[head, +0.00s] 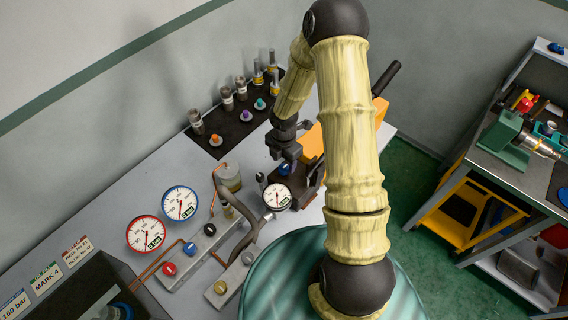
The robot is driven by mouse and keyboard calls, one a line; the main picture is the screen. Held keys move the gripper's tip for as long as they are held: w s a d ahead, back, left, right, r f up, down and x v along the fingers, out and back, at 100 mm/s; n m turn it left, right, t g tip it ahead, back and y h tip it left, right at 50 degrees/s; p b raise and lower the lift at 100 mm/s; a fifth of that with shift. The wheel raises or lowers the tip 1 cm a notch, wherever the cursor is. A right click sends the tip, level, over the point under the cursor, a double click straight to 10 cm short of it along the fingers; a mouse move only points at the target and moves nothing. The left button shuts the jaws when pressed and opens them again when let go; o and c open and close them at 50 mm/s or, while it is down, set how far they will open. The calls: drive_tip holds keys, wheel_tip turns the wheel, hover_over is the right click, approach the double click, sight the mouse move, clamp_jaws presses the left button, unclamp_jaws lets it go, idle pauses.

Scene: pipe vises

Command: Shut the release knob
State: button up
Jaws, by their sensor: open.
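My gripper (290,155) is open and points down over the dark pump body (310,185) at the front of the orange tank (312,143). A small blue knob (285,168) shows just below the fingertips. It looks like the release knob, but there is no label to confirm it. The gripper partly covers it, and I cannot tell whether the fingers touch it or how far it is turned. The pump's dark lever (386,78) slants up behind my arm.
A small gauge (277,197) stands close by the pump, beside a grey hose (246,238). Red-rimmed (146,234) and blue-rimmed (180,203) gauges stand left, near a valve block with coloured knobs (190,249). Fittings stand on a black mat (232,128). Another bench (515,165) is at right.

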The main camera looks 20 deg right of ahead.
sight(284, 169)
drive_tip(key=shift+f, duration=1.45)
drive_tip(key=c, duration=1)
